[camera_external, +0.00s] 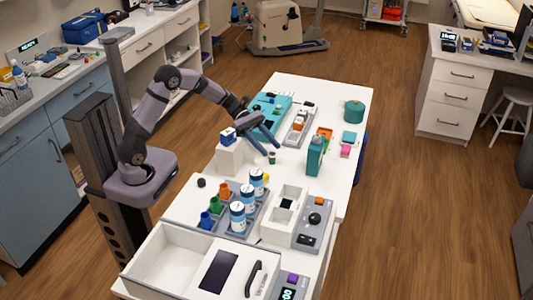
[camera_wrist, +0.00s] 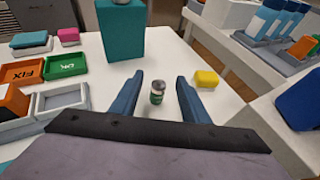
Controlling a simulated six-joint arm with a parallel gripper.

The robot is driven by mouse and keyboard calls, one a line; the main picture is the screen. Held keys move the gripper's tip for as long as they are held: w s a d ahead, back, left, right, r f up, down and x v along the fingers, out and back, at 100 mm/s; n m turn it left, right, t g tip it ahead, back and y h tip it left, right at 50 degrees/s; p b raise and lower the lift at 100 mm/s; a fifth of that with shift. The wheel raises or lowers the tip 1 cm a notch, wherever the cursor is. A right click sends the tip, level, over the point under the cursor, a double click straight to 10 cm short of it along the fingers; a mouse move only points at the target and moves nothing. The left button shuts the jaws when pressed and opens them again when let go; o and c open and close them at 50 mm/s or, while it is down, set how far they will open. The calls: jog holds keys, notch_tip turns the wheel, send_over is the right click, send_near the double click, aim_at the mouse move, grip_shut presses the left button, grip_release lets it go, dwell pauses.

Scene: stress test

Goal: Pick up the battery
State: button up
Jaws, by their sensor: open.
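The battery (camera_external: 272,157) is a small upright cylinder with a green lower body on the white table. In the wrist view the battery (camera_wrist: 157,92) shows a grey top and stands between my two blue fingers, with room on both sides. My gripper (camera_external: 274,138) is open and empty, reaching down near the battery from above in the outside view. In the wrist view my gripper (camera_wrist: 160,78) has its fingers spread on either side of the battery, and no contact shows.
A yellow block (camera_wrist: 207,78) lies right of the fingers. A tall teal bottle-like object (camera_external: 316,155) stands to the battery's right. A white block (camera_external: 229,158) stands to its left. Orange (camera_wrist: 22,72) and green (camera_wrist: 66,64) trays lie left in the wrist view.

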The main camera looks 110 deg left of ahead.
aim_at(273, 157)
jog(key=f, duration=0.3)
jog(key=shift+w+d+f, duration=0.15)
jog(key=shift+w+f, duration=0.05)
jog(key=shift+x, duration=0.95)
jog(key=shift+w+d, duration=0.1)
jog(key=shift+w, duration=0.15)
grip_shut()
